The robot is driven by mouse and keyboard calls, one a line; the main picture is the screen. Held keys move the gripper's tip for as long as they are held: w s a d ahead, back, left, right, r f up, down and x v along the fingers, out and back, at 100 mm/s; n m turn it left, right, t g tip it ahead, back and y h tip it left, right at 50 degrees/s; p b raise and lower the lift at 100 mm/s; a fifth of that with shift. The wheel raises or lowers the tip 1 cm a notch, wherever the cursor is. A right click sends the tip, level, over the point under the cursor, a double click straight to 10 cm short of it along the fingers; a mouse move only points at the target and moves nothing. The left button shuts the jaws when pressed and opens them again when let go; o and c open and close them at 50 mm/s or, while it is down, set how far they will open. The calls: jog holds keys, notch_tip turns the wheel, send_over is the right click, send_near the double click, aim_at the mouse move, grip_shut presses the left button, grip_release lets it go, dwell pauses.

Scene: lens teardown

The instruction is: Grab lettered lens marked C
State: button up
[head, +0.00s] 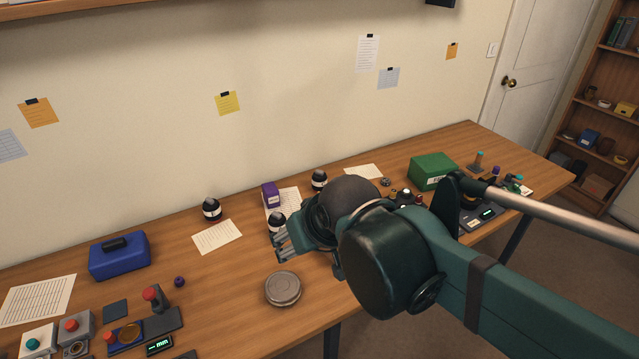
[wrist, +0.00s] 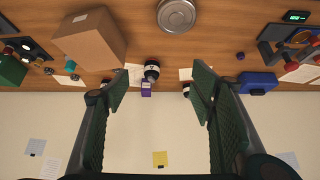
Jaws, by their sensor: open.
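Three black lenses with white bands stand on the wooden table in the head view: one at the left (head: 212,210), one in the middle (head: 276,222) and one farther back (head: 319,180). I cannot read their letters, so I cannot tell which is C. My gripper (head: 284,243) is open and empty, close to the middle lens in that picture and partly overlapping it. In the wrist view my gripper (wrist: 160,88) has its fingers wide apart. One lens (wrist: 152,70) shows between them, beyond the tips. Another lens (wrist: 186,88) is partly hidden by the right finger.
A purple box (head: 270,195) stands by the middle lens. A round metal tin (head: 283,288) lies in front. A brown box (wrist: 90,40) is in the wrist view, and a blue case (head: 120,255) is at left. A green box (head: 432,171) stands at right. My arm hides part of the table.

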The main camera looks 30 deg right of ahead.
jog(key=w+d+r+m+h, duration=0.15)
jog(key=w+d, duration=0.35)
jog(key=w, duration=0.6)
jog(key=m+g+h+p, duration=0.1)
jog(key=m+g+h, duration=0.15)
jog(key=m, duration=0.45)
send_over(319, 176)
jog(key=s+a, duration=0.2)
jog(key=a, duration=0.1)
notch_tip(319, 176, down, 16)
jog(key=r, duration=0.1)
jog(key=shift+d+f, duration=0.45)
jog(key=shift+f, duration=0.05)
jog(key=shift+f, duration=0.15)
jog(key=shift+x, duration=1.15)
jog(key=shift+d, duration=0.1)
jog(key=shift+b+x, duration=0.95)
jog(key=shift+x, duration=1.65)
